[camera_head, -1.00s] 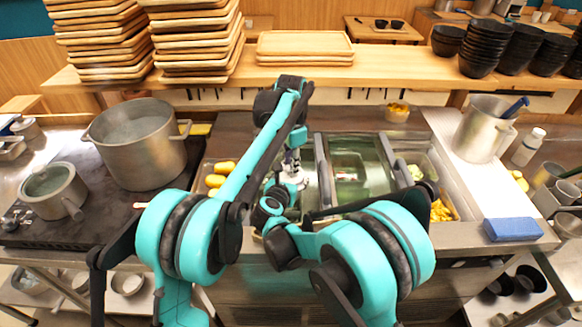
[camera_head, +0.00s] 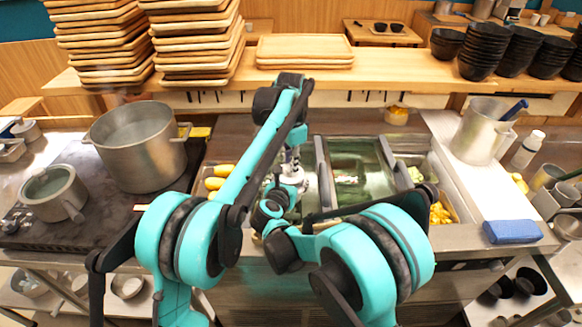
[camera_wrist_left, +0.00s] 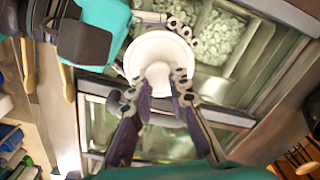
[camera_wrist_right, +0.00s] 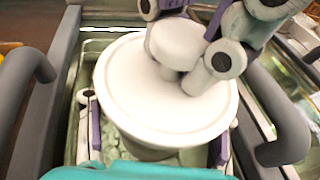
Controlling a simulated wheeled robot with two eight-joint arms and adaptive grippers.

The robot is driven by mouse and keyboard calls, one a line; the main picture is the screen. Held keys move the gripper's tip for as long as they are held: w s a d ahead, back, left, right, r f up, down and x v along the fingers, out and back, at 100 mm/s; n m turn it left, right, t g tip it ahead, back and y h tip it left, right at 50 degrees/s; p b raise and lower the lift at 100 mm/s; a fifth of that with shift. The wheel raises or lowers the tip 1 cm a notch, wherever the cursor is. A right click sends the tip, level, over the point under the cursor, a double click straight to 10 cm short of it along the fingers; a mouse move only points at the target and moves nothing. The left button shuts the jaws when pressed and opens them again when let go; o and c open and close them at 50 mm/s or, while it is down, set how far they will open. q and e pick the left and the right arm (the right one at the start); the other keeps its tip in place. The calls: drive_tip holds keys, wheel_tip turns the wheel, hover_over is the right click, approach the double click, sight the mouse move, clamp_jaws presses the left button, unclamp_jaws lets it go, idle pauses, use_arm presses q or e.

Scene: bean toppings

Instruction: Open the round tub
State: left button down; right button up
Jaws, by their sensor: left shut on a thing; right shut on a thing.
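In the right wrist view the lid hides most of the tub's body (camera_wrist_right: 148,152). My left gripper (camera_wrist_left: 157,88) is shut on the lid's knob from above. My right gripper (camera_wrist_right: 155,135) is shut around the tub's body, one finger on each side, partly hidden by the lid. I cannot tell whether there is a gap between lid and body. In the head view my arms hide most of the tub.
The tub is over a counter well with metal-framed glass covers (camera_head: 362,165). Yellow food (camera_head: 440,213) and pale green pieces (camera_wrist_left: 218,35) lie in nearby bins. A large pot (camera_head: 137,145) stands left. A blue sponge (camera_head: 512,231) and a steel jug (camera_head: 482,130) are right.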

use_arm(q)
drive_tip(key=shift+r, duration=0.45)
drive_tip(key=shift+r, duration=2)
use_arm(e)
drive_tip(key=o, duration=1.9)
drive_tip(key=shift+s, duration=0.1)
drive_tip(key=v, duration=1.1)
drive_tip(key=shift+s+r, duration=0.2)
drive_tip(key=shift+s, duration=0.15)
